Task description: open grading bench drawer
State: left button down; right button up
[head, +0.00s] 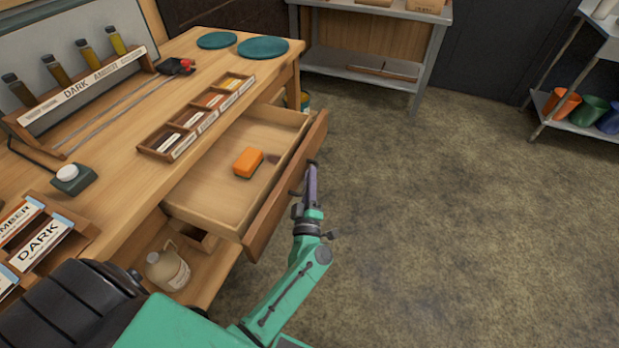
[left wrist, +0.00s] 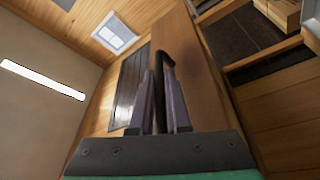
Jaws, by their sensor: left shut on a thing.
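The grading bench drawer (head: 215,195) is pulled well out from the wooden bench (head: 180,85), and its inside shows. An orange block (head: 248,162) lies on the drawer floor. My left gripper (head: 311,168) is at the outer face of the drawer front (head: 275,200), shut on the drawer handle, which is mostly hidden in the head view. In the left wrist view the two fingers (left wrist: 160,95) close around the dark handle (left wrist: 165,58) beside the brown drawer front (left wrist: 190,65). My right gripper does not show.
Sample boxes (head: 196,115), green discs (head: 263,48) and a rack of bottles (head: 85,85) stand on the bench top. A jug (head: 168,270) is on the shelf below. The floor (head: 440,210) to the right is clear, with a metal shelf (head: 365,65) behind.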

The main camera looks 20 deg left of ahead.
pick_arm(q)
jog(key=c, duration=0.9)
grip_release()
jog(key=shift+s, duration=0.1)
jog(key=b+v, duration=0.2)
jog(key=v, duration=1.2)
jog(key=shift+s, duration=0.2)
